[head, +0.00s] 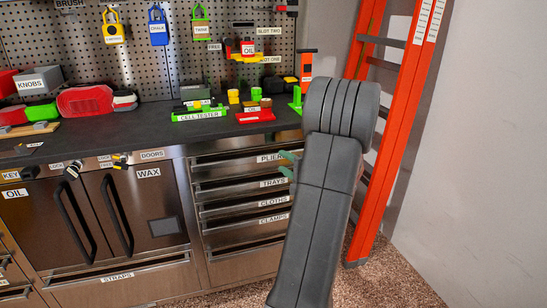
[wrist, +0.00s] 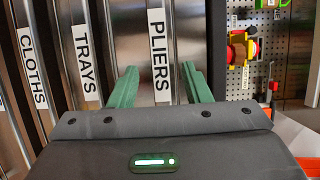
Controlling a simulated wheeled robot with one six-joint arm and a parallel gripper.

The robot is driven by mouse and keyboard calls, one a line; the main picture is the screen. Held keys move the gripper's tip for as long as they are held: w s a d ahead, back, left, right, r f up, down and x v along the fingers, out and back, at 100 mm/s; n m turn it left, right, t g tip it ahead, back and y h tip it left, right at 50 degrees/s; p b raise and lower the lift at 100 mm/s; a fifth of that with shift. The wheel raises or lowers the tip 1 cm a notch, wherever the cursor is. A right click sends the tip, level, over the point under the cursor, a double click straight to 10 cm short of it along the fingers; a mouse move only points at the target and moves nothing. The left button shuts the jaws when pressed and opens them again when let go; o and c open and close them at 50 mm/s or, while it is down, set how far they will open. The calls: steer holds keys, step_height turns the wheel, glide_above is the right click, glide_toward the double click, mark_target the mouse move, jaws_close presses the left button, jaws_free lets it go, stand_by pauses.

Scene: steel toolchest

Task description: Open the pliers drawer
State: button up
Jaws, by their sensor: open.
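The pliers drawer (head: 225,172) is the labelled top drawer of the steel stack under the worktop in the head view. It looks shut, level with the drawers below. Its PLIERS label (wrist: 160,55) shows in the wrist view, turned on its side, between the two green fingers. My gripper (head: 289,164) is at the right end of this drawer, partly hidden behind my arm. In the wrist view my gripper (wrist: 158,84) is open with nothing between the fingers that I can see gripped. One finger lies on each side of the label; whether they touch the front I cannot tell.
The trays drawer (head: 225,189), cloths drawer (head: 225,208) and clamps drawer (head: 225,236) lie below. The worktop (head: 160,135) holds a cell tester (head: 200,114) and other items. An orange ladder (head: 400,120) leans at the right. Floor (head: 400,280) shows before it.

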mark_target(275, 157)
steer(key=x, duration=0.6)
steer(key=shift+c, duration=0.4)
jaws_close()
